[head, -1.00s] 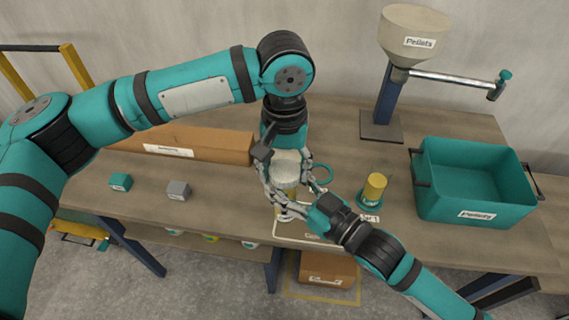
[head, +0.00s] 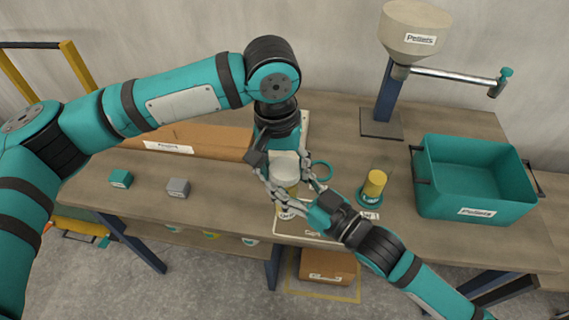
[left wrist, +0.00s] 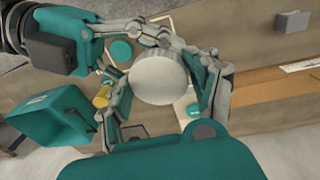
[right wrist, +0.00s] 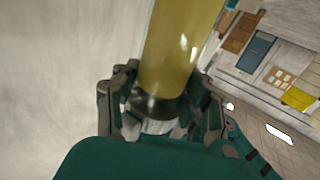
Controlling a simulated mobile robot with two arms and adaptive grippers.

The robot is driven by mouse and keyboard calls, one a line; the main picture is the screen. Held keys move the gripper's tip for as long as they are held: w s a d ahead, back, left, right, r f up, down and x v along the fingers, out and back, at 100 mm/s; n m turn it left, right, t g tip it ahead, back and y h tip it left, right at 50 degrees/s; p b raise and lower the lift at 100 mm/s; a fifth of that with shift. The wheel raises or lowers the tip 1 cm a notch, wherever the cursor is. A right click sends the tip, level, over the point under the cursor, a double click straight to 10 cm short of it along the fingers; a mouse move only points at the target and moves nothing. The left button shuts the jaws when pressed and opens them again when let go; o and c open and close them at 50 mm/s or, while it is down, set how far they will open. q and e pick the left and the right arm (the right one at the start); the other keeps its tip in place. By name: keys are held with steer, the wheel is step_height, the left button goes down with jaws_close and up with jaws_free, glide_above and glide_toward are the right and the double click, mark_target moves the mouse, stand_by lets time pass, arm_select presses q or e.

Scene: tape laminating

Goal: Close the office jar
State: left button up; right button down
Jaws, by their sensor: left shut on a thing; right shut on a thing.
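A jar with yellow contents (right wrist: 180,45) stands upright between my grippers; in the head view its body (head: 290,188) is partly hidden by fingers. A round white lid (left wrist: 158,80) is at its top, also visible in the head view (head: 286,166). My left gripper (left wrist: 165,92) comes from above and is shut around the lid. My right gripper (right wrist: 165,115) comes from the front right and is shut on the jar near its dark base. I cannot tell whether the lid is fully seated.
A pale labelled mat (head: 312,233) lies under the grippers. A yellow cylinder on a teal base (head: 374,186) stands to the right, before a teal pellets crate (head: 475,190). A hopper (head: 410,35) stands behind. A teal block (head: 120,179) and grey block (head: 178,188) lie left.

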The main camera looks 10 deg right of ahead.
arm_select(q)
steer(key=shift+s+f, duration=0.2)
steer(key=shift+s, duration=0.15)
steer(key=shift+o, duration=0.4)
steer(key=shift+d, duration=0.1)
steer(key=shift+o, duration=0.2)
steer(key=shift+f+h, duration=0.1)
steer(key=shift+h, duration=0.3)
steer(key=shift+w+a+f, duration=0.1)
steer(key=shift+a, duration=0.1)
steer(key=shift+w+a+h, duration=0.1)
steer(key=shift+w+h, duration=0.1)
steer(key=shift+h, duration=0.3)
steer(key=shift+w, duration=0.1)
steer(key=shift+c, duration=0.2)
steer(key=shift+o, duration=0.2)
steer(key=shift+a+f+g+h, duration=0.1)
steer(key=shift+f+g+h, duration=0.5)
steer(key=shift+h, duration=0.6)
steer(key=shift+f, duration=0.2)
steer(key=shift+f+h, duration=0.2)
steer(key=shift+h, duration=0.3)
steer(key=shift+c, duration=0.2)
